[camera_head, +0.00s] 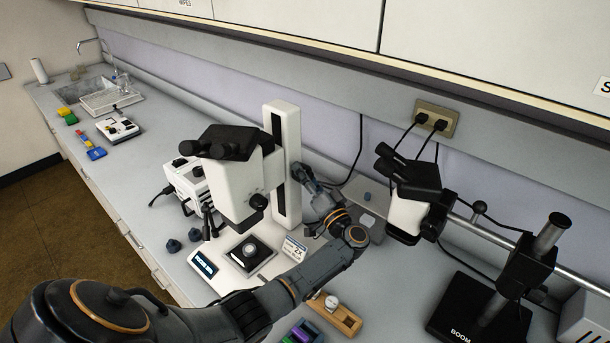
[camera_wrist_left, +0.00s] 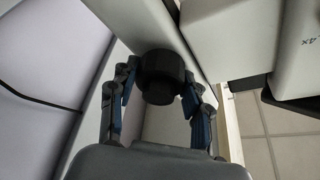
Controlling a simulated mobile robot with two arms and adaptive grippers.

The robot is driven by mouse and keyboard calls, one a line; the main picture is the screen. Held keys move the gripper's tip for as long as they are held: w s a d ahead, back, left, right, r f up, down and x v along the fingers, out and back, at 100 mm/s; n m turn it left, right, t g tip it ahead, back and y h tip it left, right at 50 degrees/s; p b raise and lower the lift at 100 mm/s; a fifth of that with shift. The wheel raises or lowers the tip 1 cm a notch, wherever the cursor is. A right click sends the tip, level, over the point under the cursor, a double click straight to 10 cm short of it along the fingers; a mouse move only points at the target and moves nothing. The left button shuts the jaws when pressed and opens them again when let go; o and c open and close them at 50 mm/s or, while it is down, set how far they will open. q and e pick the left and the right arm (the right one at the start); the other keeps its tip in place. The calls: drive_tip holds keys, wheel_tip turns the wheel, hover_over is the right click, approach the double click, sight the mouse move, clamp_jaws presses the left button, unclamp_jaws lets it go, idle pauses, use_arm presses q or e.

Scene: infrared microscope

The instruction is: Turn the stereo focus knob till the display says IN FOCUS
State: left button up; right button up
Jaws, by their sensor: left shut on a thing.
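The white stereo microscope (camera_head: 235,190) with black eyepieces stands in the middle of the bench on its upright column (camera_head: 284,150). My left arm reaches in from the lower left, and my left gripper (camera_head: 303,178) is at the right side of the column. In the left wrist view the black focus knob (camera_wrist_left: 161,75) sits between the two fingers of my left gripper (camera_wrist_left: 160,105), which is shut on it. In the head view the gripper hides this knob. A small dark display (camera_head: 204,263) on the base shows pale text too small to read surely. My right gripper is not in view.
A boom microscope (camera_head: 412,200) with a heavy black base (camera_head: 480,310) stands to the right. A white box (camera_head: 188,180) is behind the stereo microscope. Two dark knob-like pieces (camera_head: 173,246) lie left of its base. A wooden block (camera_head: 335,315) lies in front.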

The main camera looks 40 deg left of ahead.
use_arm(q)
drive_tip(key=shift+n, duration=0.3)
drive_tip(key=shift+f+n, duration=0.1)
drive_tip(key=shift+n, duration=0.2)
drive_tip(key=shift+f+n+g+y, duration=0.2)
drive_tip(key=shift+n+g+y, duration=0.2)
drive_tip(key=shift+n, duration=0.4)
drive_tip(key=n+b, duration=0.2)
drive_tip(key=n+g+y+b, duration=0.1)
drive_tip(key=n+b, duration=0.1)
drive_tip(key=shift+f+g, duration=0.1)
drive_tip(key=shift+g, duration=0.2)
drive_tip(key=shift+n+g+y+b, duration=0.3)
drive_tip(key=shift+n+g+b, duration=0.3)
drive_tip(key=shift+n+b, duration=0.4)
drive_tip(key=shift+r+n, duration=0.25)
drive_tip(key=shift+n, duration=0.15)
drive_tip(key=o, duration=1.1)
